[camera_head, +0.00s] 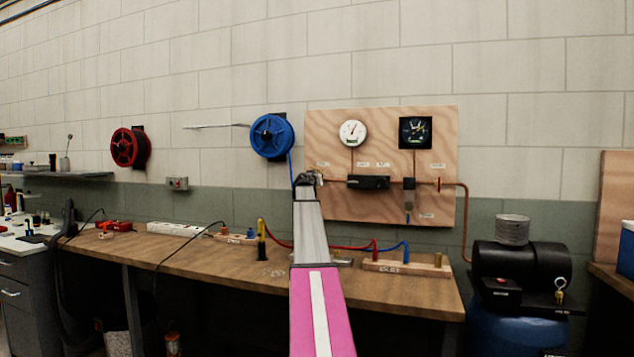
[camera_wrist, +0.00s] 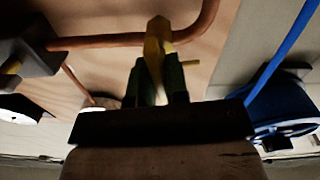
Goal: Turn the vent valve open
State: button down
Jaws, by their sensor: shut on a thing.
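The vent valve (camera_wrist: 155,38) shows in the wrist view as a yellow, brass-coloured piece at the copper pipe. My gripper (camera_wrist: 158,75) has its two dark fingers shut on the lower part of this yellow piece. In the head view my gripper (camera_head: 306,181) is at the left edge of the wooden panel (camera_head: 430,202), at the left end of the copper pipe line. There the fingers and the valve are mostly hidden by my own wrist, and the valve's turn angle cannot be told.
The panel carries a white round gauge (camera_head: 352,133), a black square gauge (camera_head: 415,132) and a black block (camera_head: 368,182). A blue reel (camera_head: 272,136) hangs close left of my gripper, its blue hose running down nearby. Fittings and hoses lie on the workbench (camera_head: 190,262) below.

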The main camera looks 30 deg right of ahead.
jog(key=n, duration=0.4)
jog(key=shift+a, duration=0.1)
jog(key=n, duration=0.4)
jog(key=shift+w+f, duration=0.1)
jog(key=shift+w, duration=0.05)
jog(key=n, duration=0.4)
jog(key=shift+f+n, duration=0.1)
jog(key=shift+n, duration=0.2)
jog(key=shift+a+f+n, duration=0.1)
jog(key=shift+f+n, duration=0.05)
jog(key=shift+n, duration=1.65)
jog(key=c, duration=1.2)
grip_release()
jog(key=v, duration=1)
jog(key=shift+s+a, duration=0.25)
jog(key=shift+s, duration=0.05)
